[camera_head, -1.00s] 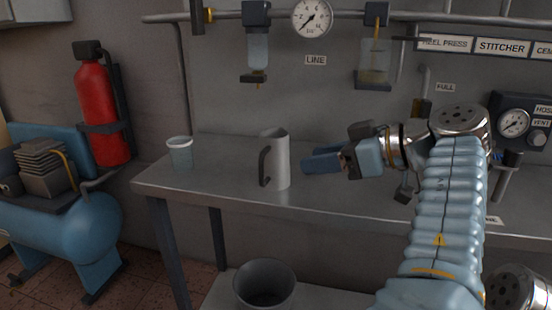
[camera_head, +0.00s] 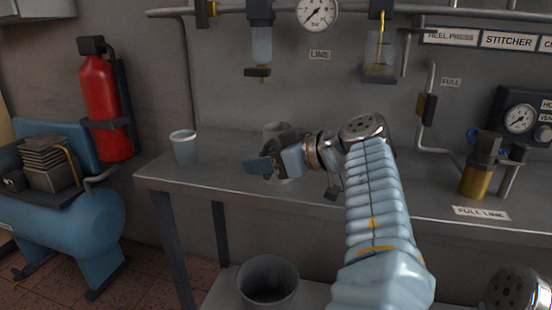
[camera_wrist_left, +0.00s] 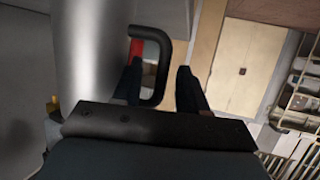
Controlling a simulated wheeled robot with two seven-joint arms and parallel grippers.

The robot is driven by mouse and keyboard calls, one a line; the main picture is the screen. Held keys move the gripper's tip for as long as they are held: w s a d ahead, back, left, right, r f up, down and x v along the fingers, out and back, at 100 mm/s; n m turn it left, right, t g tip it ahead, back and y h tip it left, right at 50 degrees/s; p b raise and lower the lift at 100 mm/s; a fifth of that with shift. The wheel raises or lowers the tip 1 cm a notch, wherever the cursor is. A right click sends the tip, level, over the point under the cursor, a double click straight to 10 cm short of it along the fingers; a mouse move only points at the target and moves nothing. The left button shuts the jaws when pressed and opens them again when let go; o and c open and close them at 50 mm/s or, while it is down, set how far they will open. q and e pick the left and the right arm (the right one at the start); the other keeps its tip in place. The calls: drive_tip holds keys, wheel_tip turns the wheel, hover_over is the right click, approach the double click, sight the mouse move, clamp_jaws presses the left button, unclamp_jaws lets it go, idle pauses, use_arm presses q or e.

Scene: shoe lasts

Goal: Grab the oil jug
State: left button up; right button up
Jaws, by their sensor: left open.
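The oil jug is a grey metal cylinder (camera_head: 277,128) with a black handle, standing on the bench. In the head view my left gripper (camera_head: 262,166) is in front of it and hides its middle and handle. In the left wrist view the shiny jug body (camera_wrist_left: 95,45) fills the left side, and its black handle (camera_wrist_left: 164,68) loops to the right. My left gripper (camera_wrist_left: 160,75) is open. In that view one finger shows in the handle's loop and the other is right of the handle bar. Contact cannot be told. My right gripper is not in view.
A pale cup (camera_head: 184,150) stands on the metal bench (camera_head: 225,190) left of the jug. A brass-coloured cylinder (camera_head: 475,180) stands at right. A dark bucket (camera_head: 268,284) is below the bench. A red extinguisher (camera_head: 100,105) hangs on the wall at left.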

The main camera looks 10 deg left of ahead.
use_arm(q)
clamp_jaws()
drive_tip(key=shift+r, duration=0.2)
idle(0.4)
drive_tip(key=shift+r, duration=0.8)
drive_tip(key=s+d+r, duration=0.2)
drive_tip(key=s+r, duration=0.3)
drive_tip(key=s, duration=0.1)
drive_tip(key=s+d+r, duration=0.3)
drive_tip(key=s+r, duration=0.3)
drive_tip(key=s, duration=0.1)
drive_tip(key=shift+d, duration=0.25)
